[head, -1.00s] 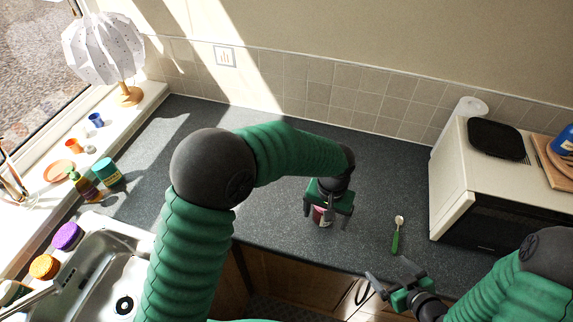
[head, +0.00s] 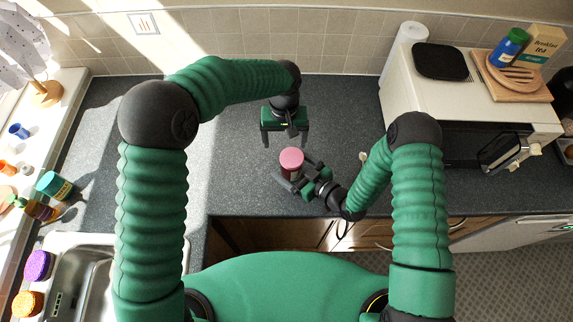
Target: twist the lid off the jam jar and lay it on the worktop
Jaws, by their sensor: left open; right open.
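The jam jar (head: 288,171) stands upright on the dark worktop near its front edge. A pink lid (head: 291,158) sits on top of it. My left gripper (head: 285,141) is open and empty, pointing down just behind the jar in the picture, apart from the lid. My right gripper (head: 297,173) is open and reaches in from the lower right, its fingers close to the jar's lower part on either side. Whether the fingers touch the glass I cannot tell.
The worktop (head: 225,150) left of the jar is clear.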

